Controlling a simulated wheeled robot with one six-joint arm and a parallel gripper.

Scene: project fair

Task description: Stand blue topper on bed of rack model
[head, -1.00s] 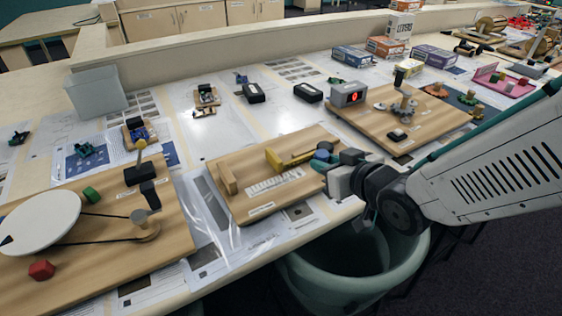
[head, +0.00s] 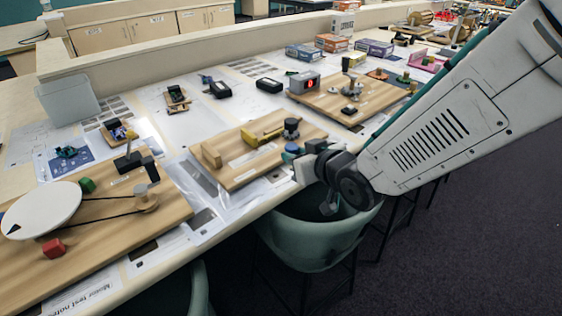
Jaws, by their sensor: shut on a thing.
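The rack model is a wooden board (head: 237,178) near the front edge of the table. It carries a yellow rack bar (head: 262,134), a light wooden end block (head: 211,155) and a dark grey round knob (head: 291,128). My gripper (head: 297,158) is at the board's front right edge, in front of the knob. It is shut on the blue topper (head: 291,147), of which only a small rounded part shows. The fingers hide the rest, and I cannot tell whether the topper touches the board.
Another board with a grey box (head: 304,83) lies behind right.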

